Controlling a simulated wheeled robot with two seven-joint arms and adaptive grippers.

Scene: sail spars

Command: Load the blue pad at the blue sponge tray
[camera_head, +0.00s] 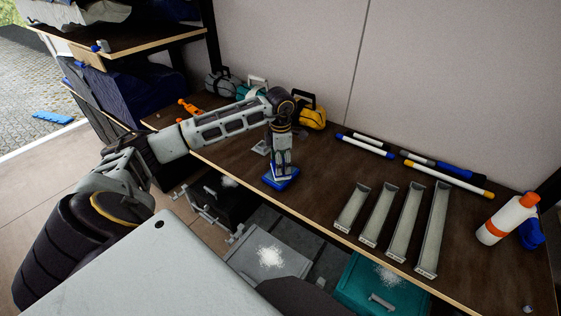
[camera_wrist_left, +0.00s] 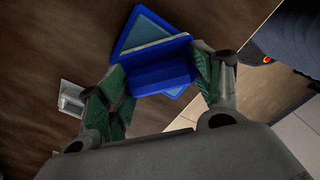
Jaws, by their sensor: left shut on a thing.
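My left gripper (camera_head: 282,171) points down over the blue sponge tray (camera_head: 281,186) near the table's front edge. In the left wrist view the left gripper (camera_wrist_left: 160,76) is shut on the blue pad (camera_wrist_left: 163,67), a blue block with a flat face, between its green-lined fingers. The blue sponge tray (camera_wrist_left: 142,31) shows beyond the pad, with a teal inner surface and a pale strip beside the pad. The pad overlaps the tray in this view; whether they touch cannot be told. My right gripper is not in view.
Several metal channels (camera_head: 378,216) stand on the table's right half. Marker-like rods (camera_head: 365,145) lie at the back. A white bottle (camera_head: 507,219) stands at far right. Small bags (camera_head: 312,113) line the back wall. A small pale bracket (camera_wrist_left: 71,98) sits near the tray.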

